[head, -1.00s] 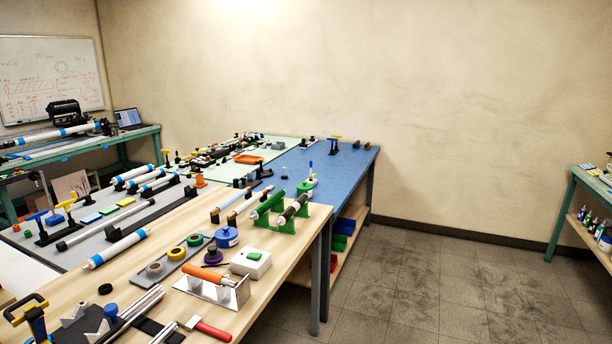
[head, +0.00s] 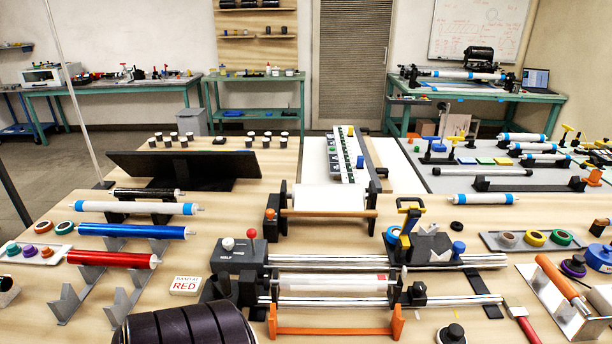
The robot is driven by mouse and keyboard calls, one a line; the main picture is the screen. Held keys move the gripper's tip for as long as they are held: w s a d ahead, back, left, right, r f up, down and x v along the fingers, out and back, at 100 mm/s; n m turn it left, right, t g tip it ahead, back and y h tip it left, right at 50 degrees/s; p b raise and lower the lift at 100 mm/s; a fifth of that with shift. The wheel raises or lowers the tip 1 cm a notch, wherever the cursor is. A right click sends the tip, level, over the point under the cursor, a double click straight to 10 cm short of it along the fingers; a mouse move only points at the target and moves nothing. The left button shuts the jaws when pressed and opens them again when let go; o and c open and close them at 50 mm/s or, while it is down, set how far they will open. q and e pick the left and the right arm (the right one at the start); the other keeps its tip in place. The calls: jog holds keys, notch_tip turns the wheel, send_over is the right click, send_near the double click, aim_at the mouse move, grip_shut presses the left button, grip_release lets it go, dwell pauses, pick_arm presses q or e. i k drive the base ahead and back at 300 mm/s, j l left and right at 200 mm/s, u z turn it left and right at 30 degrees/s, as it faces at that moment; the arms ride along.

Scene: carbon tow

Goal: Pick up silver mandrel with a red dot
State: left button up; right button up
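No silver mandrel with a clear red dot can be made out. A pale cylinder (head: 330,284) with a small red mark near its right end lies in the winding fixture at front centre. I cannot tell whether it is the mandrel. Bare silver rods (head: 455,262) run beside the fixture, with no red dot visible on them. On the left, a red tube (head: 112,259), a blue tube (head: 132,231) and a white tube with blue bands (head: 135,208) lie on supports. Neither of my grippers shows in the head view.
A card with red lettering (head: 187,285) lies left of the fixture. A large black ribbed cylinder (head: 190,325) is at the front edge. A dark tilted panel (head: 185,166) stands behind the tubes. An orange-handled roller (head: 562,282) is at the right.

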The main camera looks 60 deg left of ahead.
aim_at(287, 282)
jog(key=u, duration=1.7)
